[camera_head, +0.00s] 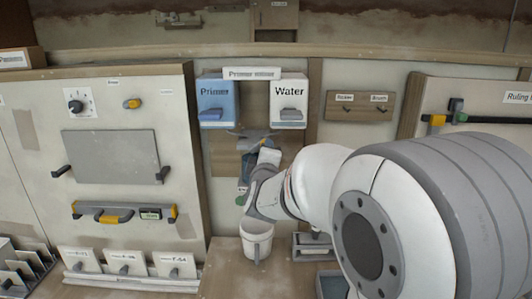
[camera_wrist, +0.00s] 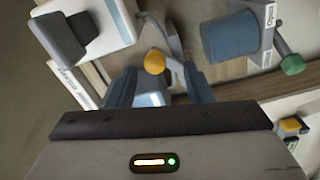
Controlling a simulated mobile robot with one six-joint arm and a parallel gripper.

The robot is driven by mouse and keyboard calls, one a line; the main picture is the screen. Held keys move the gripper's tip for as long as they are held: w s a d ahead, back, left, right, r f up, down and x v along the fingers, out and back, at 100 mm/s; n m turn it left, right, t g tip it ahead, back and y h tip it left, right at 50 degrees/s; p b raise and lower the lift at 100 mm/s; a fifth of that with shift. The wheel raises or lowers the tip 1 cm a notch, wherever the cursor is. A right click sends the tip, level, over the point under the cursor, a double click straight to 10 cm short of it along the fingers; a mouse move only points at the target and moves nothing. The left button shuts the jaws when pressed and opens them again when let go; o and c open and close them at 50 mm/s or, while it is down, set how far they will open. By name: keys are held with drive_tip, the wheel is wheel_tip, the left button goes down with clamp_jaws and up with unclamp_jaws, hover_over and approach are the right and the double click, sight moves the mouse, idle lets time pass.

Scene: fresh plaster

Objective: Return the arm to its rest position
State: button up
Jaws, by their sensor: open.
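My arm (camera_head: 318,180) reaches from the right toward the primer mixer station. My gripper (camera_wrist: 158,88) shows in the wrist view with its two blue-grey fingers apart; a round yellow knob (camera_wrist: 154,61) shows beyond the gap. I see nothing clearly held. In the head view the gripper is small and partly hidden by my wrist, below the blue Primer box (camera_head: 216,104) and the white Water box (camera_head: 289,104). Whether the fingers touch anything there, I cannot tell.
A panel with a grey plate (camera_head: 112,157) and a yellow-ended level (camera_head: 125,213) is at left. Hooks (camera_head: 361,107) are on the right wall. A blue cylinder (camera_wrist: 230,38) and green knob (camera_wrist: 292,64) show in the wrist view.

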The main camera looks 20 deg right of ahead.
drive_tip(key=shift+s+a, duration=0.1)
drive_tip(key=shift+s, duration=0.25)
drive_tip(key=s+a+f+m+g+y, duration=0.3)
drive_tip(key=s+a+f+g+y, duration=0.1)
drive_tip(key=s+a+f+y, duration=0.15)
drive_tip(key=s+f+m+g, duration=0.4)
drive_tip(key=s+f+g, duration=0.1)
drive_tip(key=s, duration=0.7)
drive_tip(key=s+f+m+g, duration=0.4)
drive_tip(key=s+g, duration=0.1)
drive_tip(key=s, duration=0.6)
drive_tip(key=shift+s+a+f+m, duration=0.15)
drive_tip(key=shift+s+f+m, duration=0.25)
